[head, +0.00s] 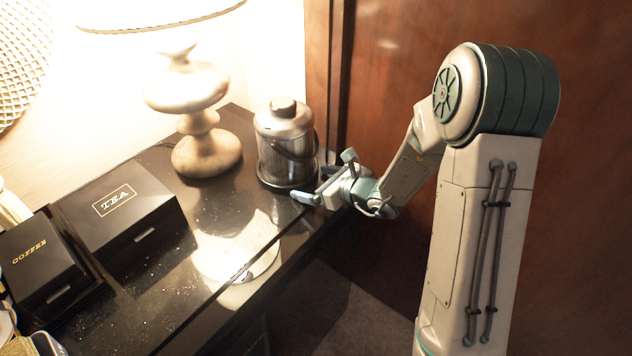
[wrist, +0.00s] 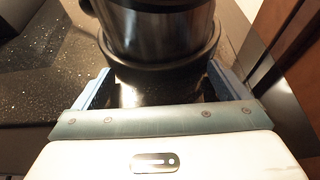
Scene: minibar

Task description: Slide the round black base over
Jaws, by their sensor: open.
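The round black base (wrist: 165,76) is a low dark disc under the shiny metal bucket (wrist: 160,30) in the wrist view. In the head view the bucket (head: 285,140) has a lid and a dark handle, and the base (head: 274,184) shows as a dark rim at its foot. Both stand upright near the right end of the black counter. My gripper (head: 316,184) is low at the counter's front edge, beside the base. In the wrist view its blue fingers are spread, one towards each side of the base's near edge. I cannot tell whether they touch it.
A lamp (head: 200,120) stands left of the bucket. A black TEA box (head: 125,212) and a COFFEE box (head: 42,262) are further left. A brown wooden panel (head: 400,60) rises on the right. The glossy counter (head: 195,300) is clear in front of the lamp.

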